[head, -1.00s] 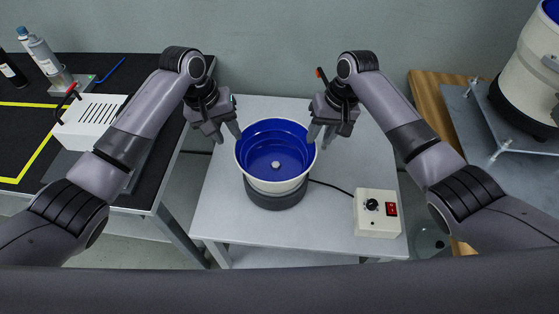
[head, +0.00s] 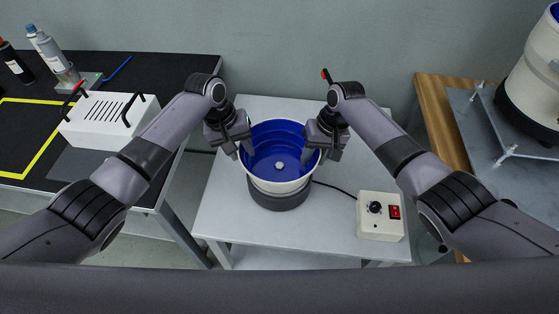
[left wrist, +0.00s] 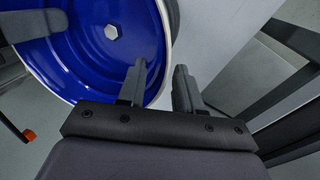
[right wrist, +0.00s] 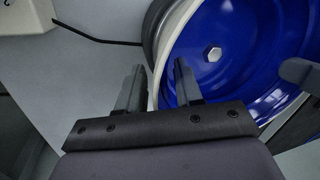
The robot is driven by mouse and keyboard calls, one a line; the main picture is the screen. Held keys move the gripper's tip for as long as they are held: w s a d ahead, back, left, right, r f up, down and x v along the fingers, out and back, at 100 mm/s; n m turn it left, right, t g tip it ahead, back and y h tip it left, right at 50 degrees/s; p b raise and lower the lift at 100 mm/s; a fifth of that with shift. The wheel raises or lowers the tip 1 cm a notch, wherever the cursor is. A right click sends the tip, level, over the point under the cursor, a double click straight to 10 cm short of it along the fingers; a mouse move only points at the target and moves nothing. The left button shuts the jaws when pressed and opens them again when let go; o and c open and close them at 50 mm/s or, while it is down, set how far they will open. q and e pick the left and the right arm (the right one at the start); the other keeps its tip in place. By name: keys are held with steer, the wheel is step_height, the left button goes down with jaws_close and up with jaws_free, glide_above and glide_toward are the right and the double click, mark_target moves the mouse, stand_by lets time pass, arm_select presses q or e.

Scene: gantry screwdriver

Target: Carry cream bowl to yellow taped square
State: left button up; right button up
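The cream bowl (head: 279,184) with a blue inside and a nut at its centre sits on a dark round base (head: 277,200) on the grey table. My left gripper (head: 243,155) is open at the bowl's left rim. In the left wrist view one finger (left wrist: 158,85) is over the blue inside and the other is outside the wall. My right gripper (head: 318,152) is open at the right rim. The right wrist view shows its fingers (right wrist: 157,85) on either side of the rim. The yellow taped square (head: 40,155) is on the black bench at left, partly out of frame.
A white slotted box (head: 108,120) with handles stands between the square and the bowl. Bottles (head: 45,47) stand at the back left. A control box (head: 380,215) with a cable sits right of the bowl. Another cream vessel (head: 530,80) stands on the wooden bench at right.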

arm_select(q)
steer(key=shift+d+f, duration=0.15)
steer(key=shift+f, duration=0.35)
arm_select(e)
steer(key=shift+a+f, duration=0.15)
steer(key=shift+f, duration=0.4)
arm_select(q)
steer(key=shift+c, duration=0.3)
arm_select(e)
steer(key=shift+c, duration=0.3)
arm_select(q)
jaws_close()
arm_select(e)
jaws_close()
arm_select(q)
steer(key=shift+d+r, duration=0.1)
steer(key=shift+r, duration=0.05)
arm_select(e)
steer(key=shift+r, duration=0.1)
